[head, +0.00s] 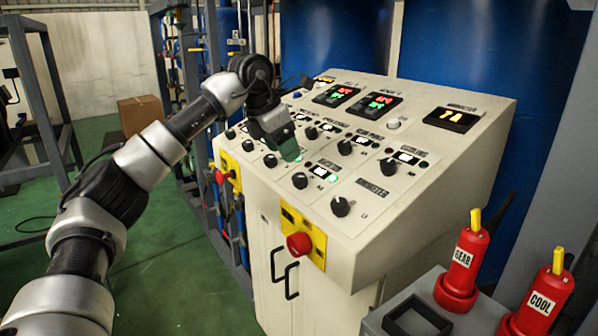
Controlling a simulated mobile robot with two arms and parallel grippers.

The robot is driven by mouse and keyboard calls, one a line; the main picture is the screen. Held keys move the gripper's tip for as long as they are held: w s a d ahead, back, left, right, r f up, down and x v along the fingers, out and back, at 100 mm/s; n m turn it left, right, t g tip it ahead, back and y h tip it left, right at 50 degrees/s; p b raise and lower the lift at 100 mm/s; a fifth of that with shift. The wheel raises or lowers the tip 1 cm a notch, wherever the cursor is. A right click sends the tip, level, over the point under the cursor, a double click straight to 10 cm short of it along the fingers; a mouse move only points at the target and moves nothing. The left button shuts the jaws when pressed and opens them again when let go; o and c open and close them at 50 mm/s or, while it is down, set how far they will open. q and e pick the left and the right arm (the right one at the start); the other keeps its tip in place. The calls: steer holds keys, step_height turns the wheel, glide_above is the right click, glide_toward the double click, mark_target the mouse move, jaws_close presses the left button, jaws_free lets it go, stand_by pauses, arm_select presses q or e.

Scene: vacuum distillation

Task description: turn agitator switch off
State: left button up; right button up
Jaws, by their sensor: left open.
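The sloped control panel (430,170) carries several black rotary knobs in rows with small labels. A black knob (341,206) sits at the panel's near front edge, beside a dark label plate (373,188). The label lettering is too small to tell surely which knob is the agitator switch. My left gripper (288,152) is open over the left part of the panel, pointing down toward the knob rows, and hides part of them. Another knob (300,180) lies just below its fingertips. I cannot tell whether the fingers touch the panel. My right gripper is out of view.
Red stop buttons (299,244) on yellow plates stick out from the cabinet's front. Red handles marked GEAR (464,262) and COOL (543,298) stand at the lower right. Blue tanks (474,50) are behind. A cardboard box (138,114) rests on the open green floor at left.

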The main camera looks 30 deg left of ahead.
mark_target(298, 177)
arm_select(q)
steer(key=x, duration=0.3)
steer(key=shift+w+d+f, duration=0.1)
steer(key=shift+w+f, duration=0.1)
steer(key=shift+f, duration=0.15)
steer(key=x, duration=0.1)
steer(key=p+x, duration=0.1)
steer(key=x, duration=0.1)
steer(key=shift+w, duration=0.4)
steer(key=shift+d+f, duration=0.15)
steer(key=shift+f, duration=0.6)
steer(key=shift+w, duration=0.15)
steer(key=c, duration=0.9)
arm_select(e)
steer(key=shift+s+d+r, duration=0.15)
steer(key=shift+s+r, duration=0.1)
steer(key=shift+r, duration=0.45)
